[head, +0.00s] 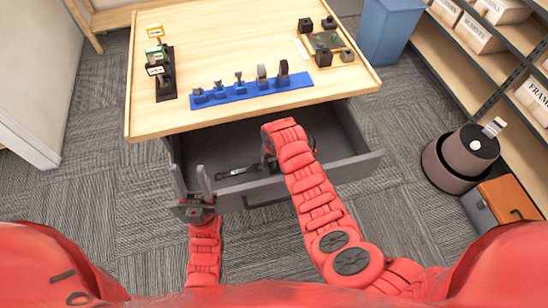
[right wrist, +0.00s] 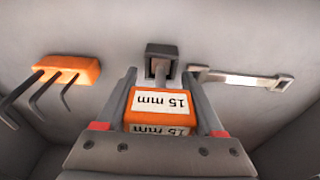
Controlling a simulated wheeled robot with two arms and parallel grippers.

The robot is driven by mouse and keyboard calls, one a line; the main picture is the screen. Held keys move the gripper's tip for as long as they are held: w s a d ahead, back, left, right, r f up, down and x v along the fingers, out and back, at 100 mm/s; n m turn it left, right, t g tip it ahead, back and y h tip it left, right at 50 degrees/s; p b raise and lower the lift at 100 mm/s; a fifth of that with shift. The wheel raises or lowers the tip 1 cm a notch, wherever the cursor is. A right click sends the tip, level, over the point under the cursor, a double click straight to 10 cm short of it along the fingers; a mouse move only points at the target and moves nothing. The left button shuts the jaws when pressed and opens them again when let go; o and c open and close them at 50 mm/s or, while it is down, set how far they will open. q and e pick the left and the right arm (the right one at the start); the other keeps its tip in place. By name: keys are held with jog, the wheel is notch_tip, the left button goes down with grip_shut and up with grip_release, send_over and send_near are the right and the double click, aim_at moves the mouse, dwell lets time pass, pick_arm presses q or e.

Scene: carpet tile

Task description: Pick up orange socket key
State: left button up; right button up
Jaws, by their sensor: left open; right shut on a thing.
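The orange socket key (right wrist: 180,122) has an orange block handle with "15 mm" labels, and a metal shaft and dark square socket end extend beyond it. My right gripper (right wrist: 161,73) is shut on its orange block, with one finger on each side. In the head view, my right arm reaches into the open grey drawer (head: 350,160) and hides the key. My left gripper (head: 193,182) is open and empty, upright near the left front of the drawer.
In the drawer lie an orange holder with hex keys (right wrist: 68,69) and a flat metal wrench (right wrist: 240,78), on either side of the key. The wooden tabletop (head: 230,45) above holds a blue tool strip (head: 250,93). A blue bin (head: 390,30) stands right.

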grip_shut()
jog(key=shift+r, duration=0.1)
